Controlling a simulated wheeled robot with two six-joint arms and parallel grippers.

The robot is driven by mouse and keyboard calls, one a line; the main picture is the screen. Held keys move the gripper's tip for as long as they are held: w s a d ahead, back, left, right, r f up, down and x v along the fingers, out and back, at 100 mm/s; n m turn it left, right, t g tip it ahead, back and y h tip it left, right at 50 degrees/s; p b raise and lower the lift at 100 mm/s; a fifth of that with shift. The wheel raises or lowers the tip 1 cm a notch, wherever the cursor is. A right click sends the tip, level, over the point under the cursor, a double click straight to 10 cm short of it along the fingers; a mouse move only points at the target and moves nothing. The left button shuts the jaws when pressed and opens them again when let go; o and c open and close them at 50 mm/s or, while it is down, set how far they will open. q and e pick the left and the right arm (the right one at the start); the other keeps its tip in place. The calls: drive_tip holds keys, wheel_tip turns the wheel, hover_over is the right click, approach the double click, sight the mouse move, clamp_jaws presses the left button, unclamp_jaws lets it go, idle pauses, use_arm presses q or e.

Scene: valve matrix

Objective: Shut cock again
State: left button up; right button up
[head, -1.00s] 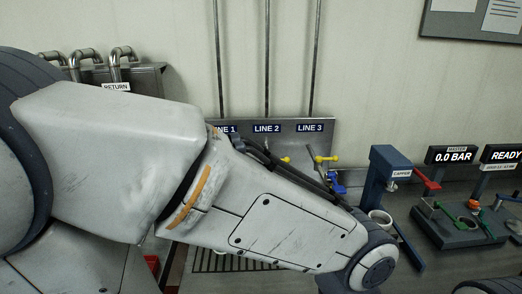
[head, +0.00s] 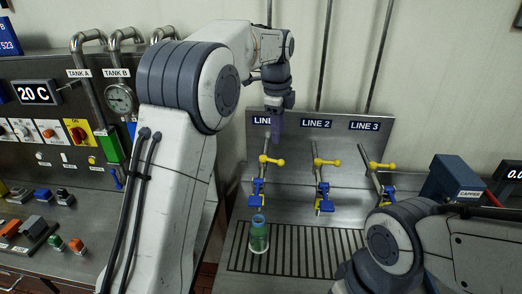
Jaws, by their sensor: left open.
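Three taps with yellow levers stand in front of the steel panel: the line 1 tap (head: 264,163), the line 2 tap (head: 318,163) and the line 3 tap (head: 376,166). Each has a blue part below its yellow lever. A green, open-topped container (head: 259,237) stands upright on the grating below the line 1 tap. My left gripper (head: 277,130) is open, pointing down above the line 1 tap and apart from its lever. It partly covers the line 1 label. My right gripper is out of view; only my right arm shows at the lower right.
The slotted grating (head: 310,240) is clear right of the container. A control panel (head: 40,110) with tank pipes, a gauge and a yellow-red switch is at the left. A blue capper (head: 452,180) stands right of the taps, behind my right arm.

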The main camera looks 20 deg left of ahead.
sight(280, 160)
use_arm(q)
drive_tip(key=f, duration=0.3)
drive_tip(key=w+f+p, duration=0.1)
drive_tip(key=f, duration=0.2)
drive_tip(key=w+f+p, duration=0.1)
drive_tip(key=f, duration=0.3)
drive_tip(key=shift+d, duration=0.2)
clamp_jaws()
